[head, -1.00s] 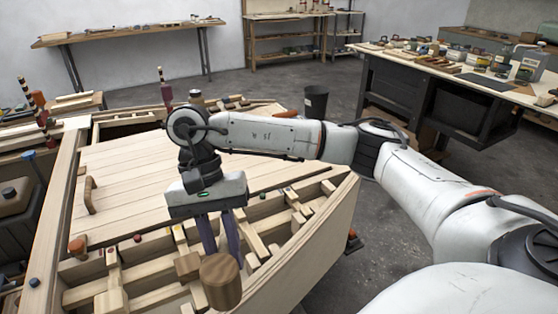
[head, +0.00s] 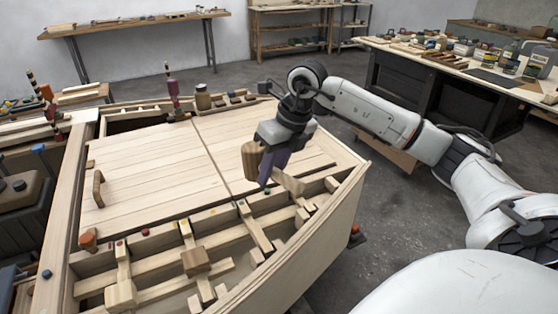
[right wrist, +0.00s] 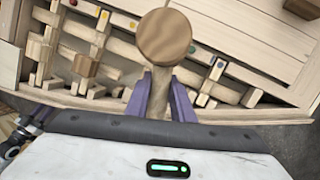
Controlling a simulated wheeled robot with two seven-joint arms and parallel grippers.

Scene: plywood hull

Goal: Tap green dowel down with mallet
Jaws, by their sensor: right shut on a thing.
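The wooden mallet shows its brown head (head: 252,160) at the left of my right gripper (head: 272,166), and its pale handle (head: 289,183) sticks out on the other side. My right gripper's purple fingers are shut on the handle, above the right part of the deck. In the right wrist view the round mallet head (right wrist: 165,37) stands out beyond the fingers (right wrist: 160,92), covering part of the hull frame. A small green dowel top (head: 267,191) seems to show just below the gripper; its height is too small to tell. My left gripper is not in view.
The plywood hull has a planked deck (head: 140,175) and open frame bays with cross pieces and blocks (head: 195,261). A workbench (head: 455,65) is behind my arm.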

